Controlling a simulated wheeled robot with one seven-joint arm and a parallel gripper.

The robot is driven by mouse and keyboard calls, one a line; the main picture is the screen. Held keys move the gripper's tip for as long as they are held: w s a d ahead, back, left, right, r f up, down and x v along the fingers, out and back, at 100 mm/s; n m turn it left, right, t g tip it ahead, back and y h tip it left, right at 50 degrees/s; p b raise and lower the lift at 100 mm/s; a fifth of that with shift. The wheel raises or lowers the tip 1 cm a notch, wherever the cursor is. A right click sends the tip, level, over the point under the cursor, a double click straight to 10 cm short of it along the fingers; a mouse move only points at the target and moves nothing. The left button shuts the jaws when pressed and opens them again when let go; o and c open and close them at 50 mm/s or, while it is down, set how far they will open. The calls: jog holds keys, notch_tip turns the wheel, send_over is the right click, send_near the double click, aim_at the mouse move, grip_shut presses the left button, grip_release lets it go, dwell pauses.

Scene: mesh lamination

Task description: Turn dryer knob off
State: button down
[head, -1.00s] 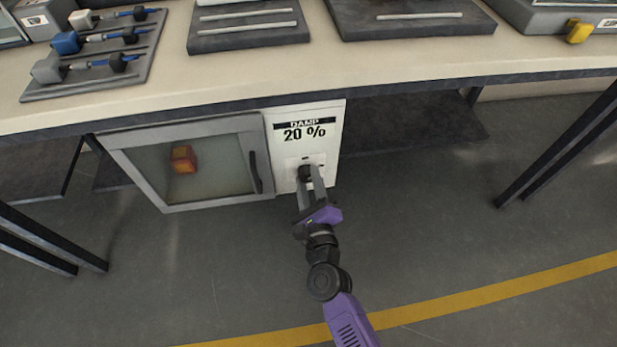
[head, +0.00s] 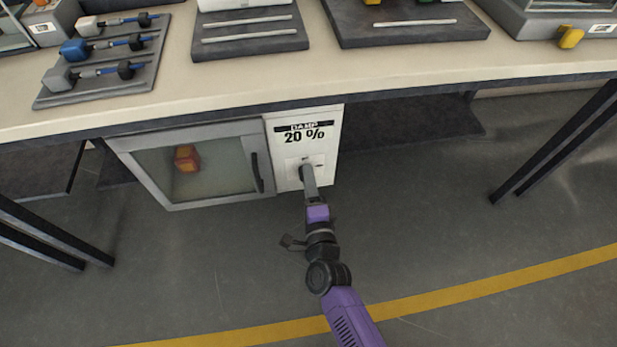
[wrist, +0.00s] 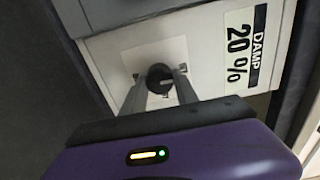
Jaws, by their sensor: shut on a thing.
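The dryer (head: 189,206) hangs under the workbench, with a glass door on its left and a white panel (head: 330,150) marked "DAMP 20 %" on its right. The black dryer knob (wrist: 160,78) sits on a pale plate low on that panel. In the wrist view my gripper (wrist: 161,82) has its two grey fingers on either side of the knob, shut on it. In the head view my gripper (head: 309,184) reaches the panel, and its fingers mostly hide the knob.
An orange-red object (head: 187,158) is behind the dryer's glass door. The workbench (head: 240,87) above holds trays with tools. Dark table legs (head: 555,140) stand at the right and left. The floor in front is clear, with a yellow line (head: 440,298).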

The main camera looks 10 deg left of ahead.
jog(key=shift+f, duration=0.1)
dwell(0.5)
jog(key=c, duration=0.9)
grip_release()
jog(key=shift+c, duration=0.2)
jog(key=p+v, duration=0.1)
jog(key=v, duration=0.7)
jog(key=shift+p, duration=0.3)
jog(key=shift+n, duration=0.3)
